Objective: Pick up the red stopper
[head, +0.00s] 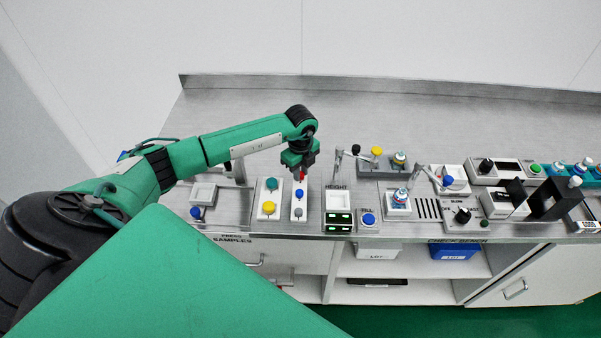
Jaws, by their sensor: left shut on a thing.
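The red stopper (301,174) is a small red piece in the head view, between the fingertips of my left gripper (300,171). The gripper points down and is shut on it. I cannot tell whether the stopper still touches the block. The gripper hides much of it. My right gripper is not in view.
A white block with a teal and a yellow knob (268,209) stands just left. The HEIGHT device (338,200) stands just right. More devices, levers and knobs fill the bench (240,115) to the right. The back of the bench is clear.

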